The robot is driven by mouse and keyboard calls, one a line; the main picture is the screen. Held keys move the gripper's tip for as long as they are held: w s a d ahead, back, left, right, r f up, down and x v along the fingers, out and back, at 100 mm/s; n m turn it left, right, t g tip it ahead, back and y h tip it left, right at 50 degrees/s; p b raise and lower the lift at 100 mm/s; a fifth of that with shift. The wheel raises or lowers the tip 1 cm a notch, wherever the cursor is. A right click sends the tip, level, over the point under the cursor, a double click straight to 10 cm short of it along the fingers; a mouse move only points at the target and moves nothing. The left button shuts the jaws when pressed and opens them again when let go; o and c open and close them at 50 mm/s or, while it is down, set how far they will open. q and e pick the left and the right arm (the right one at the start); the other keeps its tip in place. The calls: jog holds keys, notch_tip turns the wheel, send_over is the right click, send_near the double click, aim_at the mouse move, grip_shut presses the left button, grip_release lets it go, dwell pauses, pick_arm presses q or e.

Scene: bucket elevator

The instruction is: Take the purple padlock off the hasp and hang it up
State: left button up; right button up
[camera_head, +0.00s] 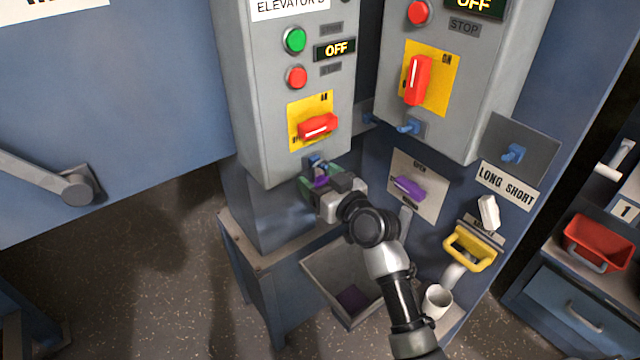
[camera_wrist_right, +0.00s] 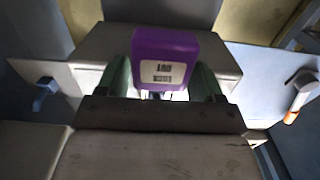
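The purple padlock (camera_wrist_right: 165,58) is between the green-padded fingers of my right gripper (camera_wrist_right: 165,82) in the right wrist view, with a white label on its face. In the head view the padlock (camera_head: 320,182) is mostly hidden by my right gripper (camera_head: 322,186), just below the left control box. The blue hasp (camera_head: 317,163) is at that box's lower edge, right above the padlock. I cannot tell whether the shackle is still through the hasp. My left gripper is not in view.
Blue hooks sit on the right box's underside (camera_head: 408,128) and on a grey plate (camera_head: 513,153). An open grey bin (camera_head: 335,270) is below.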

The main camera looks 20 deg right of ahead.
jog(key=c, duration=0.7)
jog(key=shift+r, duration=0.85)
jog(key=b+v, duration=0.2)
jog(key=v, duration=1.6)
jog(key=s+a+f+m+h+p, duration=0.1)
jog(key=h, duration=0.1)
jog(key=s+a+f+m+h+p, duration=0.1)
jog(key=s+h+p, duration=0.1)
jog(key=s+a+f+m+t+h+p, duration=0.1)
jog(key=s+a+m+h+p, duration=0.1)
jog(key=shift+a, duration=0.1)
